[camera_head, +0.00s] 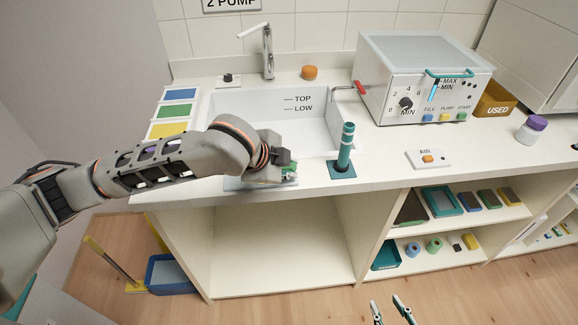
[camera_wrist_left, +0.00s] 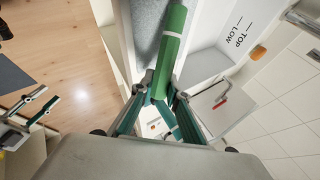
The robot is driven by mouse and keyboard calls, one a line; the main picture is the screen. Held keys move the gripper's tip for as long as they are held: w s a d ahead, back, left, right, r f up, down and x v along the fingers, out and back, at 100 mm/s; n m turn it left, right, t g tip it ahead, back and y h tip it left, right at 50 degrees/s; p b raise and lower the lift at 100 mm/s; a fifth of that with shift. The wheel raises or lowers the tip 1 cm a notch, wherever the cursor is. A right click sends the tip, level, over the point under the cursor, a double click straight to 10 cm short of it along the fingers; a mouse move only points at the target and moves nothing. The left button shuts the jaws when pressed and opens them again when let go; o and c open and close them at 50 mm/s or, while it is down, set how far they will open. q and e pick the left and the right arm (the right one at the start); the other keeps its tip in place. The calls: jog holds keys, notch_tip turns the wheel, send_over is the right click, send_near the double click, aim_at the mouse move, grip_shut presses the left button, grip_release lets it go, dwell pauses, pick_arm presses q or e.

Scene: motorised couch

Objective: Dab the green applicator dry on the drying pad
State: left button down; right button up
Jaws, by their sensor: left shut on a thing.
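My left gripper (camera_head: 288,168) is at the counter's front edge, before the sink. In the left wrist view its teal fingers (camera_wrist_left: 160,97) are shut on the green applicator (camera_wrist_left: 170,45), a green rod with a paler band. In the head view only a bit of green (camera_head: 291,170) shows beside the gripper. A grey pad (camera_head: 240,185), seemingly the drying pad, lies beneath the gripper, mostly hidden by it; its grey surface (camera_wrist_left: 147,28) shows beside the applicator in the wrist view. I cannot tell whether they touch. My right gripper (camera_head: 390,311) is open and empty, low in front of the shelves.
A teal post on a square base (camera_head: 344,152) stands close right of my left gripper. The sink (camera_head: 300,126) with its tap (camera_head: 267,52) lies behind. The pump box (camera_head: 420,85) and a small button panel (camera_head: 428,158) are further right.

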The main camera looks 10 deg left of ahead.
pick_arm(q)
jog(key=shift+f, duration=0.15)
notch_tip(320, 180, up, 3)
jog(key=p, duration=0.3)
jog(key=shift+r, duration=2.65)
